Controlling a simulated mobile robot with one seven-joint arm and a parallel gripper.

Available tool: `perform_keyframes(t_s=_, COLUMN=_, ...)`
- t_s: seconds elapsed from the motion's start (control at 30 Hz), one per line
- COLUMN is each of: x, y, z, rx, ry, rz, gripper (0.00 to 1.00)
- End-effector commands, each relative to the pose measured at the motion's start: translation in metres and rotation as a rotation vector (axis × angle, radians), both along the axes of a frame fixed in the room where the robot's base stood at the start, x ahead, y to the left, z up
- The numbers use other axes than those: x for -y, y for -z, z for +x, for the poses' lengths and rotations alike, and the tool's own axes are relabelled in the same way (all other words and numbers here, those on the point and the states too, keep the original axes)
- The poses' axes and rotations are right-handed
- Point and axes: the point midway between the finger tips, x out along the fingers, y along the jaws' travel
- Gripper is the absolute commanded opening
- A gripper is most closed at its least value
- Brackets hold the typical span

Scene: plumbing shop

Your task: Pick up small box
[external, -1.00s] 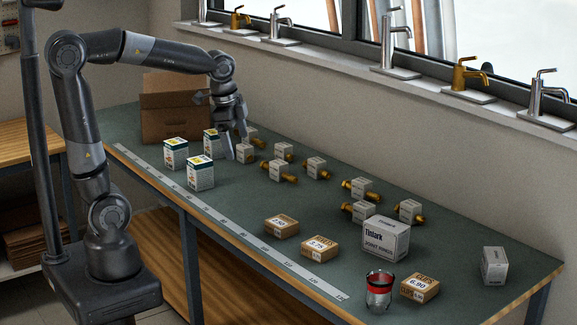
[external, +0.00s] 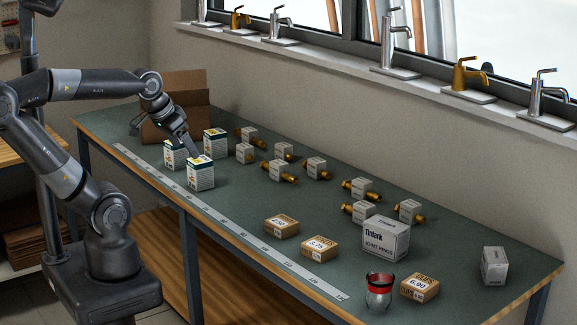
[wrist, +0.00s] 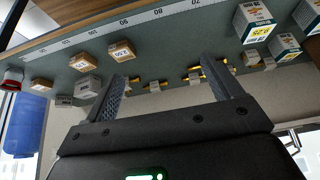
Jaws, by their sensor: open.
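Several small boxes are on the green workbench, and I cannot tell which one the task means. White-and-green boxes (external: 201,174) stand upright at the left part of the bench; they also show at upper right in the wrist view (wrist: 254,22). Small brown boxes (external: 281,227) lie flat nearer the front; one shows in the wrist view (wrist: 122,50). Small grey-white boxes (external: 278,170) sit among brass fittings. My gripper (external: 163,138) is open and empty, above the bench's left part near the white-and-green boxes. In the wrist view its fingers (wrist: 165,65) are spread, with nothing between them.
A larger white box (external: 372,239), a red-banded glass (external: 379,290) and a grey-white box (external: 494,266) stand toward the right. An open cardboard carton (external: 180,98) stands behind my gripper. A ruler strip (external: 225,222) runs along the front edge. Taps (external: 462,80) line the window sill.

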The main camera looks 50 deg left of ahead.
Motion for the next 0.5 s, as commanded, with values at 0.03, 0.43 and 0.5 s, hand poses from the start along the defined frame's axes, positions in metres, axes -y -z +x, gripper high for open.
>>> perform_keyframes(t_s=0.03, x=0.0, y=0.0, z=0.0, rx=0.0, ry=0.001, rz=0.0, gripper=0.84)
perform_keyframes(t_s=0.43, x=0.007, y=0.014, z=0.014, rx=-0.095, ry=-0.072, rz=-0.075, gripper=0.84)
perform_keyframes(t_s=0.5, x=0.012, y=0.023, z=0.023, rx=-0.154, ry=-0.12, rz=-0.125, gripper=0.84)
